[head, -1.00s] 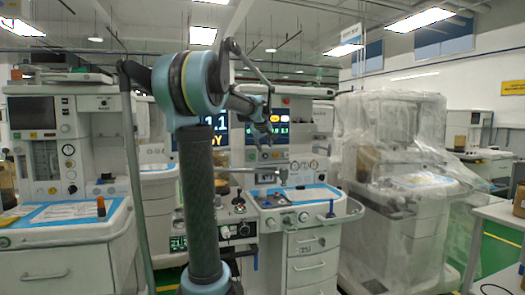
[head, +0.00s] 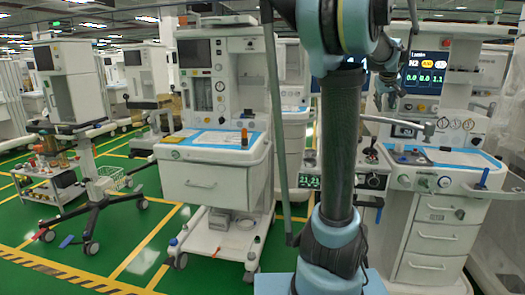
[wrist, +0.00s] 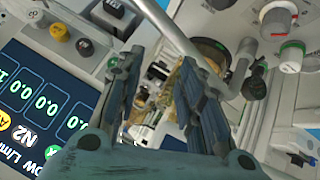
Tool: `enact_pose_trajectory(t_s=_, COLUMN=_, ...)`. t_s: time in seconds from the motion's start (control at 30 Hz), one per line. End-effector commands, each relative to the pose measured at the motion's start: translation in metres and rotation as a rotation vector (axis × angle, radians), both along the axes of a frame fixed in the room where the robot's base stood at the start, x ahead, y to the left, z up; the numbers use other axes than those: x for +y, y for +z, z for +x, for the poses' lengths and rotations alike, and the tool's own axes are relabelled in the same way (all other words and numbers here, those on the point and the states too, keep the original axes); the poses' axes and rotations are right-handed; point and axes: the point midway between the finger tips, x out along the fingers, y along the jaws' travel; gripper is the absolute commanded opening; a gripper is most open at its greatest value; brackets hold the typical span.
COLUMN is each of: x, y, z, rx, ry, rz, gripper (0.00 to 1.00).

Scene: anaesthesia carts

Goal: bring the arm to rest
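My arm stands upright in the head view, with a dark column and a pale blue joint at the top edge. The far link reaches right toward the anaesthesia cart (head: 440,205) with the lit screen. My gripper (head: 385,92) is small and partly hidden there, in front of that cart's screen (head: 424,72). In the wrist view my gripper (wrist: 157,78) has its two dark fingers apart, with nothing seen held between them. A grey metal tube (wrist: 170,30) crosses close beyond the fingers. The screen (wrist: 45,110) is at the left of the wrist view, beside several knobs.
A second cart (head: 212,180) with an orange-capped item (head: 244,137) on top stands left of my arm. A wheeled stand (head: 88,185) and a low trolley (head: 45,185) are further left. Green floor with yellow lines (head: 135,262) is open at the front left.

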Motion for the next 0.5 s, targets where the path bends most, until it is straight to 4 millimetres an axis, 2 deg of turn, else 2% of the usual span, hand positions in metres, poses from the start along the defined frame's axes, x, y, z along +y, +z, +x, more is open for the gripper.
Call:
enact_pose_trajectory(t_s=0.03, x=0.029, y=-0.012, z=-0.008, rx=0.013, ry=0.018, rz=0.025, gripper=0.35)
enact_pose_trajectory(t_s=0.2, x=0.111, y=-0.054, z=-0.043, rx=0.071, ry=0.048, rz=0.114, gripper=0.35)
enact_pose_trajectory(t_s=0.37, x=0.178, y=-0.098, z=-0.085, rx=0.134, ry=0.071, rz=0.188, gripper=0.35)
enact_pose_trajectory(t_s=0.5, x=0.228, y=-0.138, z=-0.128, rx=0.196, ry=0.083, rz=0.242, gripper=0.35)
